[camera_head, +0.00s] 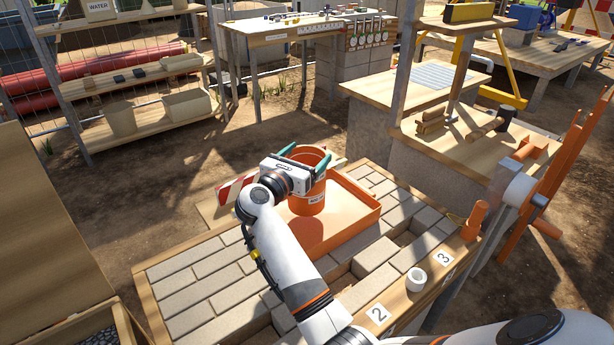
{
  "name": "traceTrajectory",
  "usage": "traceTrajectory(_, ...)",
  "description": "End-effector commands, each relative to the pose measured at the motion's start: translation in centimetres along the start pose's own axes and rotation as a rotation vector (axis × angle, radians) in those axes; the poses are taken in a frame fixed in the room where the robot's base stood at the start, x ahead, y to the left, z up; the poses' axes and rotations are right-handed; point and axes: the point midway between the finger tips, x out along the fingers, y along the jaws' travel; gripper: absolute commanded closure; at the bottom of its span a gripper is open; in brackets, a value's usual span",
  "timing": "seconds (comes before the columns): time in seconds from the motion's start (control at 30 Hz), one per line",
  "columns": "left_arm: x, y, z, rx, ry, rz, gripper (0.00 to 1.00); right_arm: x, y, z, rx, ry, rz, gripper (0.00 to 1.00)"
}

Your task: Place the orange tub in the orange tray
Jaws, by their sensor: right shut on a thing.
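The orange tub (309,203) is upright, over or in the orange tray (350,238); I cannot tell whether its base touches the tray floor. The tray lies on the paved bench top, its left part hidden behind my right arm. My right gripper (306,153) is at the tub's rim, its green-tipped fingers on either side of the upper part, shut on the tub. My left gripper is not in view.
A white roll (416,279) stands on the bench's wooden front edge near the number plates. An orange peg (474,220) stands at the right corner. A red-and-white striped board (236,187) is behind my arm. Bare pavers lie left of the tray.

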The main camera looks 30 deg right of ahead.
Motion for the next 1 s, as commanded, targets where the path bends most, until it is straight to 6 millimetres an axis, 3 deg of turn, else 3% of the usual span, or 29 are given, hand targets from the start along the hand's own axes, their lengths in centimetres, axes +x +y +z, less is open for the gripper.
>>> traceTrajectory(0.23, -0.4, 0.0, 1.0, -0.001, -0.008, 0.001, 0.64, 0.0, 0.1, 3.9, -0.003, 0.0, 0.0, 0.9)
traceTrajectory(0.67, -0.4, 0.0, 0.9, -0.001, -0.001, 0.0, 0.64, 0.0, 0.0, 4.4, 0.001, 0.0, -0.001, 0.9)
traceTrajectory(0.7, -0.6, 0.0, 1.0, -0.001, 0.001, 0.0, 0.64, 0.0, 0.0, 4.3, 0.0, -0.001, 0.0, 0.15)
traceTrajectory(0.8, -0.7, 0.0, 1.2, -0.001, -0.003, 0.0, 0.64, 0.0, 0.0, 4.3, 0.0, -0.001, -0.001, 0.0)
traceTrajectory(1.0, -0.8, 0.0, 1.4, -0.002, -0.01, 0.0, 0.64, 0.0, 0.0, 4.3, 0.0, -0.001, -0.001, 0.0)
